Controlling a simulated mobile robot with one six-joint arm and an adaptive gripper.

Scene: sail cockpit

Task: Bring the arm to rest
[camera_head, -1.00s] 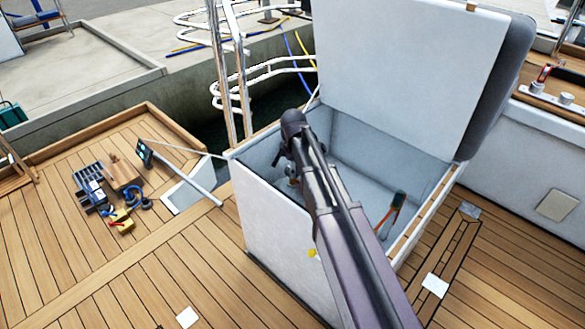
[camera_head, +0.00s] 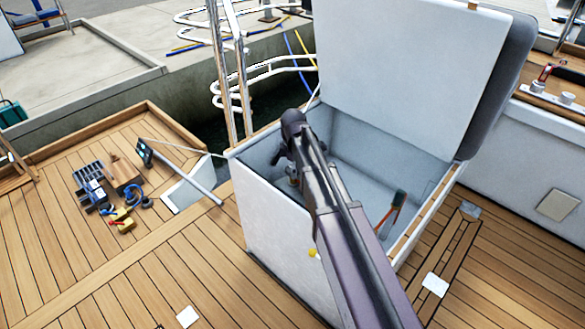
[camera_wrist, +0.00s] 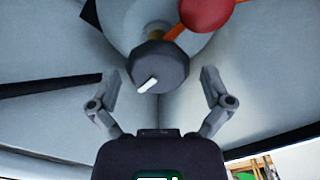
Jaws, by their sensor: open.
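My arm reaches over the front of the open white locker (camera_head: 250,205) in the head view, and its end is down inside. My gripper (camera_wrist: 160,82) shows in the wrist view with its two fingers spread wide, one left and one right. A dark grey faceted knob (camera_wrist: 172,70) with a white mark appears between and beyond the fingers. Neither finger visibly touches it. A red round piece (camera_wrist: 205,12) on an orange bar is above it. In the head view my arm hides most of the gripper.
The locker's raised lid (camera_head: 410,70) stands behind my arm. A dark-headed tool with an orange handle (camera_head: 391,215) leans inside the locker at right. Steel rails (camera_head: 235,80) rise at left. Loose gear, including a yellow item (camera_head: 121,220), lies on the left deck.

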